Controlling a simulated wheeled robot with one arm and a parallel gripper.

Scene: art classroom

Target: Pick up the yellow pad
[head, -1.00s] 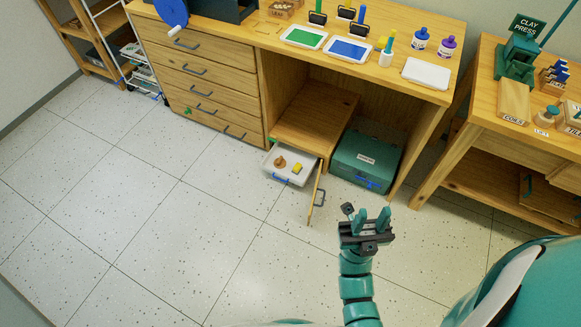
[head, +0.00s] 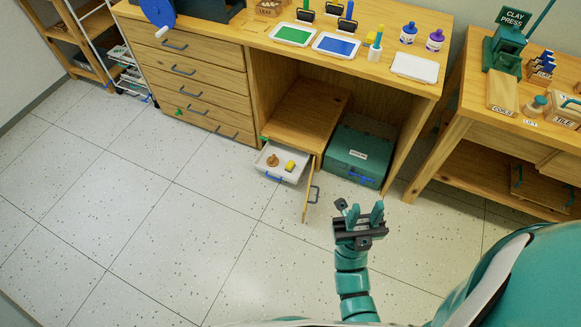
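The yellow pad (head: 290,165) is a small yellow block. It lies in a white tray (head: 276,177) with a blue handle, at the front of the low wooden cabinet under the table. A brown knobbed object (head: 272,160) lies to its left in the same tray. My gripper (head: 361,214) is to the right of the tray and lower in the picture, over the floor. Its two teal fingers stand apart with nothing between them. The pad is in plain sight.
The low cabinet's open door (head: 308,190) stands out just right of the tray. A teal box (head: 358,155) sits right of the cabinet. The worktable (head: 385,72) overhangs both. The floor (head: 180,215) in front is clear.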

